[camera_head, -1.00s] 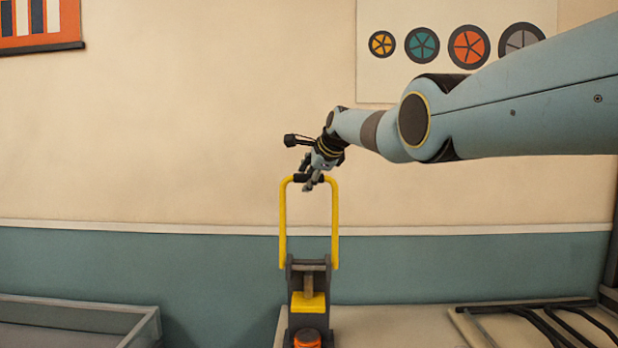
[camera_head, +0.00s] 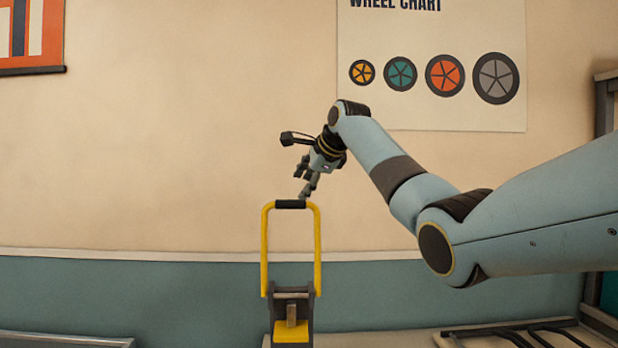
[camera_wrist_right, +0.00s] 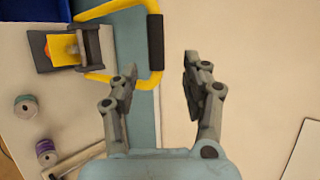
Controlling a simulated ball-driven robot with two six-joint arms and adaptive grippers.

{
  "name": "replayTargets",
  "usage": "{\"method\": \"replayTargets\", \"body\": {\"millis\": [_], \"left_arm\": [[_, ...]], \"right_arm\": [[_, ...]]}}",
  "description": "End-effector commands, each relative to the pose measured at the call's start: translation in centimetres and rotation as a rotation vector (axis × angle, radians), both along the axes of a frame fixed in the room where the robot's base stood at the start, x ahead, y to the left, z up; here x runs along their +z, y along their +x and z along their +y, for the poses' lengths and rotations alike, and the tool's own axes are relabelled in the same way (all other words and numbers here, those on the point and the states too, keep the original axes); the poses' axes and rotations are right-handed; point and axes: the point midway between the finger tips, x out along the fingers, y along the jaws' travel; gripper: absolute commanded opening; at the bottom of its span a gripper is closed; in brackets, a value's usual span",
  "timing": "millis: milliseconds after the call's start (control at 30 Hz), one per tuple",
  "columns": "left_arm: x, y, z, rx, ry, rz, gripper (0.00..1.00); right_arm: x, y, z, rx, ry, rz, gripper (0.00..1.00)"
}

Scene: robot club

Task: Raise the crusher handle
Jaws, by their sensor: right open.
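The crusher handle (camera_head: 265,250) is a yellow U-shaped frame with a black grip (camera_head: 291,204) across its top. It stands upright above the grey crusher body (camera_head: 293,310), which has a yellow block in it. My right gripper (camera_head: 304,182) is open and empty just above the grip, apart from it. In the right wrist view the open fingers (camera_wrist_right: 158,88) point up the picture, and the black grip (camera_wrist_right: 155,42) lies beyond them, not between the fingertips. The orange piece (camera_wrist_right: 72,48) at the crusher shows there too. My left gripper is not in view.
A table (camera_head: 390,341) carries the crusher, with a dark rack (camera_head: 510,331) at the right. Two small spools, one green (camera_wrist_right: 26,107) and one purple (camera_wrist_right: 46,152), stand near the crusher.

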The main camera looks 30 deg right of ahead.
Motion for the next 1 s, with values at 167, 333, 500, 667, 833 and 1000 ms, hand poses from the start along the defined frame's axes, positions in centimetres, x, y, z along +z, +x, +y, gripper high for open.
{"method": "replayTargets", "body": {"millis": [167, 333, 500, 667, 833, 1000], "left_arm": [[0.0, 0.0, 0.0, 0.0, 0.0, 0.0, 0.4], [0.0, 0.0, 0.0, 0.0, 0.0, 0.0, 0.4], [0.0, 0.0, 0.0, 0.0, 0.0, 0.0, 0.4], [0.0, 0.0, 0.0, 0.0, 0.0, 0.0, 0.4], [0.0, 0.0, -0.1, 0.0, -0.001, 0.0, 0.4], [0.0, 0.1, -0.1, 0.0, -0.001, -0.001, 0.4]], "right_arm": [[1.2, -1.4, 0.0, -0.001, -0.001, -0.001, 0.48], [1.4, -1.8, 0.0, -0.001, 0.001, -0.001, 0.48], [1.5, -1.7, 0.1, -0.001, 0.001, -0.001, 0.48], [1.5, -1.7, 0.1, 0.0, 0.001, -0.001, 0.48], [0.7, -1.9, 0.3, 0.012, -0.015, 0.007, 0.48], [-6.2, -4.4, 2.8, 0.155, -0.19, 0.086, 0.48]]}}
